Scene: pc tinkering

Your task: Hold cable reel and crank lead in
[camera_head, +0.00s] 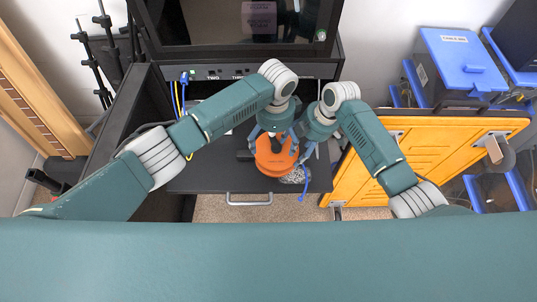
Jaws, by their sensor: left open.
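An orange cable reel (272,166) sits on a dark pulled-out shelf (215,178), with a dark hub or knob at its top. My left gripper (274,139) is open over the reel's back side, its fingers spread around the upper part. Whether they touch it is not clear. My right gripper (308,149) is at the reel's right edge; its fingers are small and partly hidden, so its opening cannot be told. A blue lead (305,184) hangs at the right front of the reel, beside a grey speckled bundle (295,176). The crank is not clearly visible.
A monitor (240,22) stands above a panel with a blue plug (185,77) and yellow cables. A yellow panel (365,175) stands to the right, with blue bins (462,62) behind.

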